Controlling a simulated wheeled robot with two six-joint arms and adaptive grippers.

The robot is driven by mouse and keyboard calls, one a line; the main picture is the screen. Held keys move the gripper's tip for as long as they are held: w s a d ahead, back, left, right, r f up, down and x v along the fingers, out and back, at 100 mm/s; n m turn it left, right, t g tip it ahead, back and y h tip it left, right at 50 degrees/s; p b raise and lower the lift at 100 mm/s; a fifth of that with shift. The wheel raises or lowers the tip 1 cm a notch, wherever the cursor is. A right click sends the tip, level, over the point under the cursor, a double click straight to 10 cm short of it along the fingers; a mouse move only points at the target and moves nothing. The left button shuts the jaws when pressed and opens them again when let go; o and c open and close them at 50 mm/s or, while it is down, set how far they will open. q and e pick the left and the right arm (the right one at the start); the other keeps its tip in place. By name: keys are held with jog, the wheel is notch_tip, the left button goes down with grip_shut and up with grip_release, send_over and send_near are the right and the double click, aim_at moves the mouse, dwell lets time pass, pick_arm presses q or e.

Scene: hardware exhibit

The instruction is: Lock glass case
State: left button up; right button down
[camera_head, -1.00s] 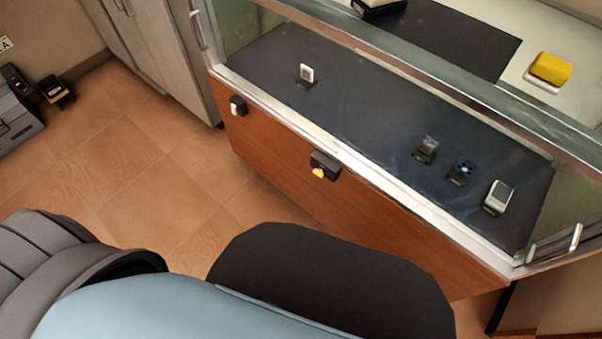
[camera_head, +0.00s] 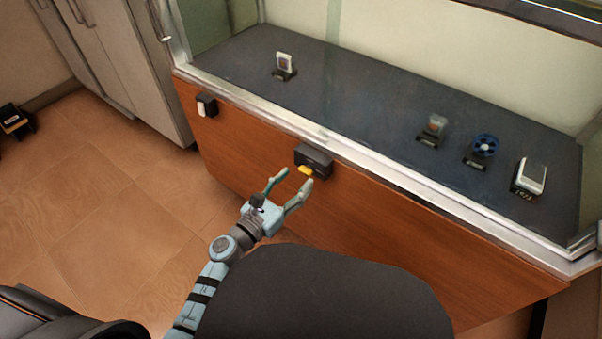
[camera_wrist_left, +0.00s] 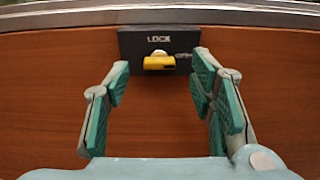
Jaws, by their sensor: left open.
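The glass case (camera_head: 345,98) stands in front of me on a brown wooden base (camera_head: 400,215). A black lock box (camera_head: 314,160) is fixed high on the base's front, with a yellow key or knob (camera_head: 305,170) on it. In the left wrist view the lock box (camera_wrist_left: 130,42) reads LOCK, and the yellow piece (camera_wrist_left: 159,63) lies horizontally. My left gripper (camera_head: 293,180) is open and empty just in front of the lock. Its fingers (camera_wrist_left: 160,75) are spread to either side of the yellow piece, apart from it. My right gripper is not in view.
A small white-and-black switch (camera_head: 206,106) is on the base to the left. Several small hardware exhibits, including a blue fan (camera_head: 485,146), stand inside the case. Grey cabinets (camera_head: 125,65) stand at the left.

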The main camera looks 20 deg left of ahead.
aim_at(303, 172)
pick_arm(q)
jog(key=x, duration=0.3)
jog(key=shift+w+d+f, duration=0.1)
jog(key=shift+w, duration=0.15)
jog(key=shift+c, duration=0.2)
jog(key=c, duration=1.1)
